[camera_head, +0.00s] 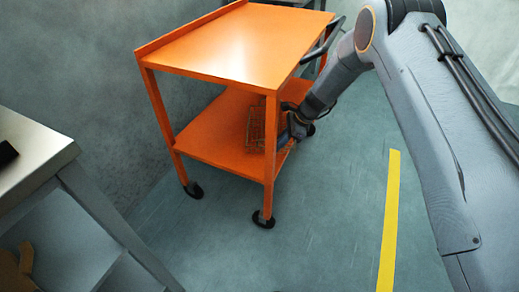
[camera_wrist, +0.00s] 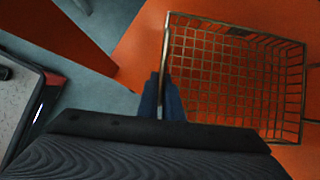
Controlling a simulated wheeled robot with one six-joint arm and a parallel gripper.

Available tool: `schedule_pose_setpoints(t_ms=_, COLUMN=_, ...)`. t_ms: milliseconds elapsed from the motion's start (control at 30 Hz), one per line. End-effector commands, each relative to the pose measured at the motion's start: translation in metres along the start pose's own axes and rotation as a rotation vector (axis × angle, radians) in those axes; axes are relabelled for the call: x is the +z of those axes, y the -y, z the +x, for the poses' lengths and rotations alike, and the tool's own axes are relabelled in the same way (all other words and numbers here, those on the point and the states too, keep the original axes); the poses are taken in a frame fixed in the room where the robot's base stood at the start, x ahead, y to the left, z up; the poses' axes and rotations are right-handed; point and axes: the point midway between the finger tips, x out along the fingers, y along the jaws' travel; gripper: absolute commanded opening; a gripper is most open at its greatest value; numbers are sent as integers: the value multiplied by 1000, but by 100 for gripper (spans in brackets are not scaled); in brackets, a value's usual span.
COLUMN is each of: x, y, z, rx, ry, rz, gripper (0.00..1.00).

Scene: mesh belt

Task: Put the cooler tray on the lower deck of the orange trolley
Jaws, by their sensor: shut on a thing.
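The orange trolley (camera_head: 233,40) stands on the floor with an upper deck and a lower deck (camera_head: 214,128). The cooler tray (camera_head: 255,128), a wire mesh basket, is at the right part of the lower deck, partly behind a trolley leg. In the wrist view the tray (camera_wrist: 235,70) shows over the orange deck (camera_wrist: 142,50). My gripper (camera_wrist: 168,98) is shut on the tray's near left rim. In the head view my gripper (camera_head: 292,128) reaches in between the decks from the right side. I cannot tell whether the tray touches the deck.
A trolley leg (camera_head: 271,150) stands close in front of the tray and gripper. The upper deck is bare and lies above my wrist. A grey bench (camera_head: 30,150) is at the left. A yellow floor line (camera_head: 390,215) runs at the right, with clear floor around it.

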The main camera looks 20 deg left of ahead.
Motion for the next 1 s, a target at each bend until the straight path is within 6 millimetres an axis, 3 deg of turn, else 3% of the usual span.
schedule_pose_setpoints(t_ms=33, x=14, y=0, z=7, rx=1, ry=1, rz=-5, gripper=0)
schedule_pose_setpoints(t_ms=200, x=45, y=1, z=26, rx=1, ry=0, rz=-6, gripper=0)
schedule_pose_setpoints(t_ms=367, x=61, y=2, z=34, rx=0, ry=0, rz=-5, gripper=0)
schedule_pose_setpoints(t_ms=733, x=47, y=0, z=65, rx=3, ry=0, rz=-4, gripper=0)
schedule_pose_setpoints(t_ms=1000, x=46, y=1, z=67, rx=1, ry=0, rz=-5, gripper=0)
